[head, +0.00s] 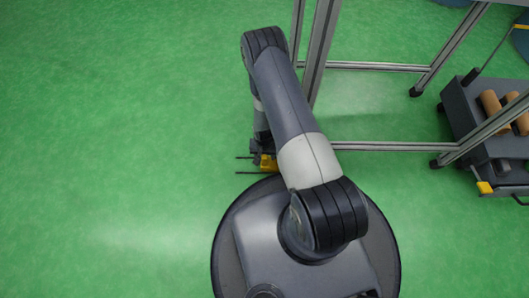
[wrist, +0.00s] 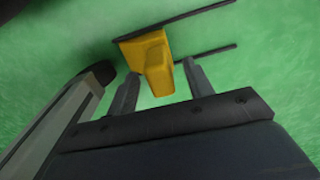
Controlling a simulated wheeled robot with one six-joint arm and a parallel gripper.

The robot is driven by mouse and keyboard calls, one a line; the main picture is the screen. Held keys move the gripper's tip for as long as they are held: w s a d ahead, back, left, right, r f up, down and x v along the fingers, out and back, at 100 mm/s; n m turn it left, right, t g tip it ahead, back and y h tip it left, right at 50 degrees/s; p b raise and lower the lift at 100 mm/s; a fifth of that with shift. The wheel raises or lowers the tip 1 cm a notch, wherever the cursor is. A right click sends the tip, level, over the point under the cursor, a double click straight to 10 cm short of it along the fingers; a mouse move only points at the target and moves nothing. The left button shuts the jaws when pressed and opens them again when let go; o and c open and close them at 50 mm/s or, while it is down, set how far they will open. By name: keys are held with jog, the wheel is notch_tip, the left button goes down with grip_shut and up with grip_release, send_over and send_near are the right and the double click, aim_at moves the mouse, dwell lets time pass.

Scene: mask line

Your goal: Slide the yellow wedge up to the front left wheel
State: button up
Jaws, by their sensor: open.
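The yellow wedge (wrist: 156,66) is in the wrist view, a block with a raised part toward me. My gripper (wrist: 161,74) is open, with one grey finger on either side of the raised part. A gap shows beside the fingers, and I cannot tell whether either one touches it. In the head view only a bit of the yellow wedge (head: 267,163) shows beside my arm, and the gripper is mostly hidden there. A cart (head: 462,112) stands at the right edge, partly cut off, with a yellow piece (head: 484,187) at its lower corner.
Two thin dark bars (wrist: 216,50) lie beside the wedge. A metal frame (head: 375,147) on dark feet stands between my arm and the cart; a post (wrist: 60,118) is close on the left in the wrist view. Brown rolls (head: 491,103) lie on the cart. The green floor is clear at left.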

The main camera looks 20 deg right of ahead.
jog(key=shift+f, duration=0.15)
jog(key=shift+c, duration=0.2)
grip_shut()
dwell(0.3)
jog(key=shift+d, duration=0.1)
jog(key=shift+s+d, duration=0.1)
jog(key=shift+d, duration=0.3)
jog(key=shift+s+d, duration=0.15)
jog(key=shift+d, duration=0.3)
dwell(0.3)
jog(key=shift+o, duration=0.2)
grip_release()
